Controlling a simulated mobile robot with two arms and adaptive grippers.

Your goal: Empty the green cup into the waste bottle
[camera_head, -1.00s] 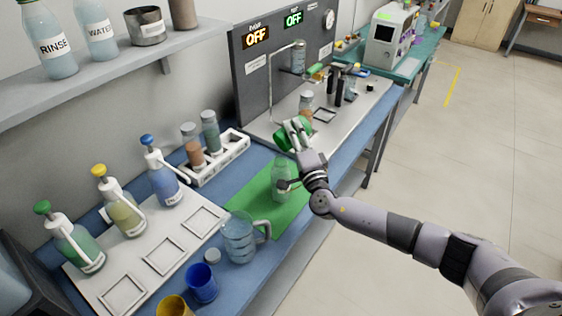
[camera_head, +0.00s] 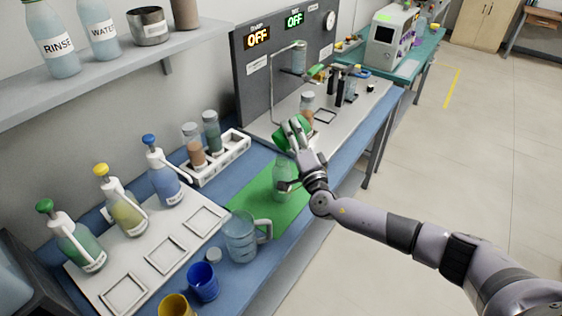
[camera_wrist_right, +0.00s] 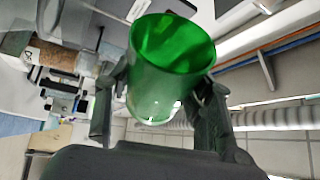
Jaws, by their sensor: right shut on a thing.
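The green cup (camera_head: 283,138) is held tilted by my right gripper (camera_head: 297,131), above a clear bottle (camera_head: 281,185). In the right wrist view the green cup (camera_wrist_right: 150,90) sits between the two fingers of the right gripper (camera_wrist_right: 158,104), and its open mouth shows. I cannot see any liquid stream leaving it. The clear bottle stands upright on the green mat (camera_head: 250,190), partly behind my wrist; its label cannot be read, so I cannot tell if it is the waste bottle. My left gripper is not in view.
A glass jug (camera_head: 240,238), a blue cup (camera_head: 202,281) and a yellow cup (camera_head: 175,306) stand at the front. Pump bottles (camera_head: 122,213) line the left, and a white rack (camera_head: 220,160) holds two jars. The panel (camera_head: 262,90) reads OFF twice.

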